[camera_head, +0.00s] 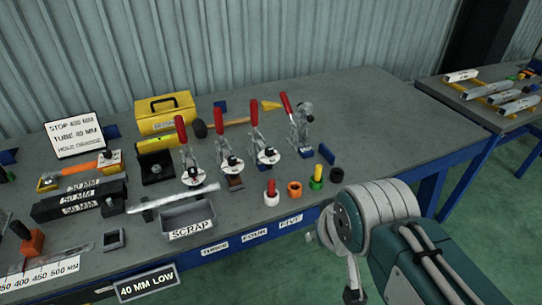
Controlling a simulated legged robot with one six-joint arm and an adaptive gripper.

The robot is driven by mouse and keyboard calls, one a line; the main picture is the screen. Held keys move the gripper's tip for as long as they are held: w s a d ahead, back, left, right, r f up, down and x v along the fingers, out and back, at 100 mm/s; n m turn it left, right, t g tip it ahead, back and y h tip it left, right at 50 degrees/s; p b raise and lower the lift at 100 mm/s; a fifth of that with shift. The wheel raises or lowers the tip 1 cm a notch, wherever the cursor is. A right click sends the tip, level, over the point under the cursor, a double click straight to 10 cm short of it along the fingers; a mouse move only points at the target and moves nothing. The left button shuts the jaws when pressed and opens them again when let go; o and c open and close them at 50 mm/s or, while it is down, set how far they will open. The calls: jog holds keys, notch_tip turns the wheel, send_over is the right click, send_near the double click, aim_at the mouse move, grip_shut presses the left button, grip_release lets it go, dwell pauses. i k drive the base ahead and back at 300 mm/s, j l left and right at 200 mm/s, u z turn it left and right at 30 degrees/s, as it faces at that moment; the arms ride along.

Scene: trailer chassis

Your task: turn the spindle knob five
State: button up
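Several toggle clamps with red handles stand in a row on the grey bench (390,115). Each of three clamps has a white disc with a small dark knob: the left clamp (190,175), the middle clamp (231,163) and the right clamp (266,155). Another red-handled clamp (301,125) stands upright farther right. The label FIVE (290,222) is on the bench's front edge; I cannot tell which knob is five. My gripper (337,262) is off the bench's front edge, right of the label, touching no knob. My wrist partly hides it, so its opening is unclear.
A SCRAP tray (188,222), a mallet (232,122) and a yellow toolbox (166,115) surround the clamps. The bench's right part is clear.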

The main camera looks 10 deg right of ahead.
aim_at(269, 151)
jog(key=i+j+z, duration=0.1)
jog(key=i, duration=0.3)
jog(key=i+j+z, duration=0.1)
jog(key=i+j, duration=0.15)
jog(key=i, duration=0.2)
